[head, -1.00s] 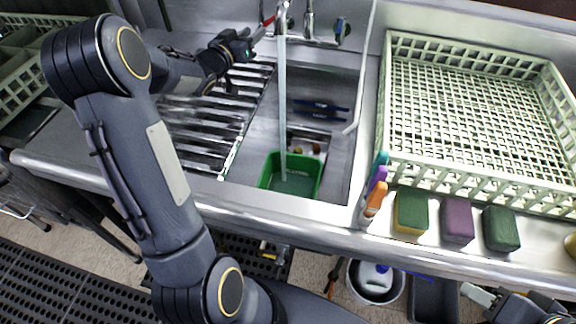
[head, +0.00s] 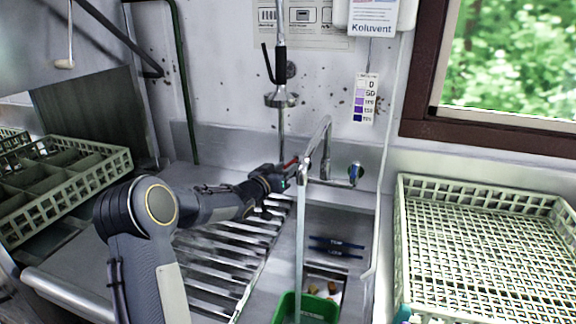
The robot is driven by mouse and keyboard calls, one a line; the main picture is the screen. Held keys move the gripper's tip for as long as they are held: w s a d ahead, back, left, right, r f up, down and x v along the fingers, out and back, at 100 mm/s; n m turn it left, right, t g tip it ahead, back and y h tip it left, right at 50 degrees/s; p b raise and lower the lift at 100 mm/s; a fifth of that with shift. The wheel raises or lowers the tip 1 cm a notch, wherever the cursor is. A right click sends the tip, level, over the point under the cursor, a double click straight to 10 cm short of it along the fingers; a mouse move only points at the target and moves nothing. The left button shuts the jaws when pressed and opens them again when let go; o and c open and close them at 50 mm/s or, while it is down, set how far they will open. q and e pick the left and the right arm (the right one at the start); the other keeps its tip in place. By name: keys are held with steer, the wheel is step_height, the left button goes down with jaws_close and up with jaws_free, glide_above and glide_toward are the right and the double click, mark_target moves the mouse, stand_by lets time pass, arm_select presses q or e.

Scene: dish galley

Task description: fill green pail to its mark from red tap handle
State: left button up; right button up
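The green pail (head: 322,304) stands in the sink at the bottom edge of the view, partly cut off. A stream of water (head: 301,240) falls from the tap spout (head: 320,138) into it. The water level and the mark cannot be made out. The red tap handle (head: 291,162) is on the left of the tap. My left gripper (head: 284,174) is at the red handle, its fingers too small and dark to tell whether they are closed on it. The blue tap handle (head: 355,172) is on the right. My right gripper is out of view.
A slatted drainboard (head: 222,262) lies left of the sink. A pale dish rack (head: 480,250) stands on the right, a compartment rack (head: 60,180) on the left. A spray hose (head: 281,90) hangs behind the tap. Small brown bits lie in the sink.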

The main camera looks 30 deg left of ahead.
arm_select(q)
steer(key=shift+w, duration=1)
steer(key=shift+c, duration=0.4)
jaws_close()
